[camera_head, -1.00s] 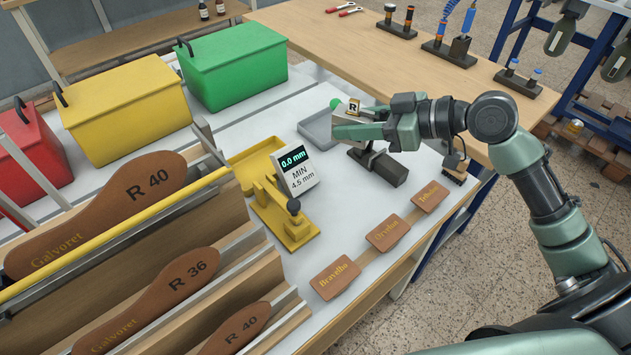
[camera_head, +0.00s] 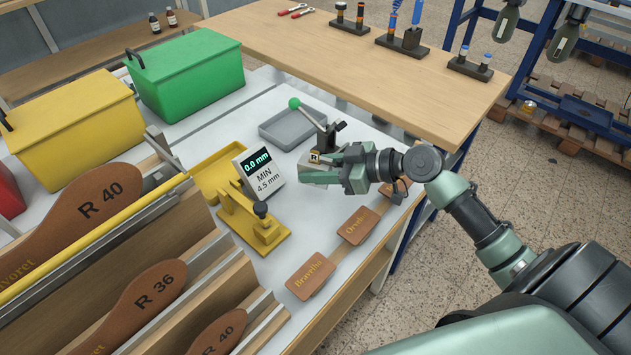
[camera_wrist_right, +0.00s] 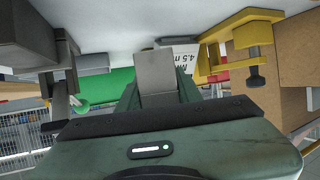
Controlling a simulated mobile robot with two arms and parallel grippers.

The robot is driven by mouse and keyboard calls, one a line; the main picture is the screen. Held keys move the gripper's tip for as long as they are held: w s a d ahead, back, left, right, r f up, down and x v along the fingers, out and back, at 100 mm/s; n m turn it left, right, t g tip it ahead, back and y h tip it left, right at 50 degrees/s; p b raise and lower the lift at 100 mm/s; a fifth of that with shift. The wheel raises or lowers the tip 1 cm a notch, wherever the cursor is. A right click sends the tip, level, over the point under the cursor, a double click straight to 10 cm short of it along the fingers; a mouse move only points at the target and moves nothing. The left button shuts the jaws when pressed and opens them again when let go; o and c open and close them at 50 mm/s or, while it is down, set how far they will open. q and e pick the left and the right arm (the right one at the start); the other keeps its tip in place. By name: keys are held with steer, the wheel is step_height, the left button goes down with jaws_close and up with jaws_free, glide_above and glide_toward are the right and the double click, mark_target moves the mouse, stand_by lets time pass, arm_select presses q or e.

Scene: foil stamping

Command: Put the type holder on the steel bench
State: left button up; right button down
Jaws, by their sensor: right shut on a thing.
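The type holder (camera_head: 315,157), a small block with an "R" on its face, is in my right gripper (camera_head: 318,172). The right gripper is shut on it and holds it over the pale grey top of the steel bench (camera_head: 278,205), right of the gauge. I cannot tell how high it hangs. In the right wrist view a plain grey part of the type holder (camera_wrist_right: 155,75) shows between the fingers. My left gripper is not in view.
A yellow gauge (camera_head: 258,225) with a display (camera_head: 260,170) stands left of the gripper. A grey tray (camera_head: 290,128) and a green-knobbed lever (camera_head: 294,103) lie behind. Brown leather tags (camera_head: 310,275) lie in front. A wooden table (camera_head: 350,60) is behind.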

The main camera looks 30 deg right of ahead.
step_height(320, 180, down, 4)
steer(key=shift+f, duration=0.1)
stand_by(0.4)
steer(key=c, duration=1)
jaws_free()
steer(key=shift+f, duration=0.15)
steer(key=shift+o, duration=0.2)
